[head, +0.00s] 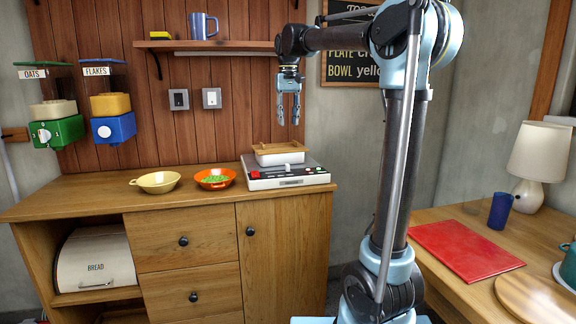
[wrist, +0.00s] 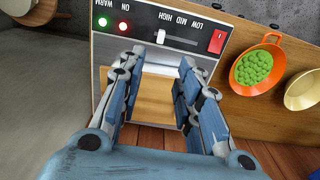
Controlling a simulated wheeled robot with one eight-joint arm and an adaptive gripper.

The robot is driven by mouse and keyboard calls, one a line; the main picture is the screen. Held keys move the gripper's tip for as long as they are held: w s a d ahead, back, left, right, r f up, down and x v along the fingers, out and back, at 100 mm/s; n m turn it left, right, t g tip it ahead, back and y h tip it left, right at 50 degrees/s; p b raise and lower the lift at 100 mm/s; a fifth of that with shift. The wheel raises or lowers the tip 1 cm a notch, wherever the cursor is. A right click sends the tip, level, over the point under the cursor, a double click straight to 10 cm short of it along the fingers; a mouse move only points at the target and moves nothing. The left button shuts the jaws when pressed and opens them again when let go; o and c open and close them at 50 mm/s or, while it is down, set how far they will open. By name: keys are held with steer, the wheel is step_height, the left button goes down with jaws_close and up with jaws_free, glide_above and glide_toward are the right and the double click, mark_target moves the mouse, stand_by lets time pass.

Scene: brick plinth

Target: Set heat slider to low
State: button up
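The heat slider is on the front panel of the warming appliance (head: 290,182) on the wooden cabinet. In the wrist view its white knob (wrist: 161,37) stands at the HIGH end of the slot, with MID and LOW further right. In the head view the knob (head: 288,167) is a small pale spot near the panel's middle. My gripper (head: 288,120) hangs above the appliance, fingers pointing down, apart from it. In the wrist view my gripper (wrist: 161,62) is open and empty, with the knob beyond its fingertips.
A white dish with a wooden lid (head: 278,148) sits on the appliance. A red switch (wrist: 217,40) is beside the slot; green (wrist: 102,22) and red (wrist: 123,27) lights are opposite. An orange bowl of green peas (head: 214,180) and a yellow bowl (head: 156,183) stand left.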

mark_target(287, 168)
step_height(287, 168, down, 17)
steer(key=shift+w+a+f, duration=0.1)
steer(key=shift+a, duration=0.05)
stand_by(0.5)
jaws_close()
